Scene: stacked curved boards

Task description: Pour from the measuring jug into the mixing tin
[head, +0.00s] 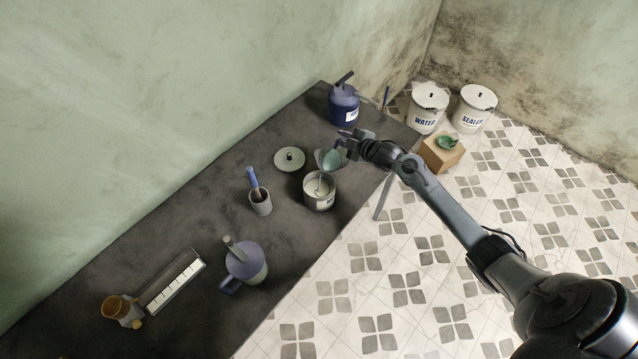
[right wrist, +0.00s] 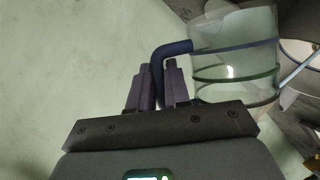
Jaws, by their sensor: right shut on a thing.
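The measuring jug (head: 330,159) is clear with a dark blue handle. My right gripper (head: 350,143) is shut on that handle and holds the jug up, just above and behind the mixing tin. In the right wrist view the jug (right wrist: 238,60) shows dark bands around its clear wall, and the handle lies between the gripper fingers (right wrist: 156,85). The mixing tin (head: 319,203) is pale grey with a label and has a stick in it. Part of its rim shows at the right edge of the wrist view. I see no stream, and I cannot tell the jug's tilt exactly.
On the dark bench (head: 190,230) stand a round lid (head: 289,159), a cup with a blue-handled tool (head: 260,203), a lidded purple-topped pot (head: 246,265) and a blue container (head: 343,105).

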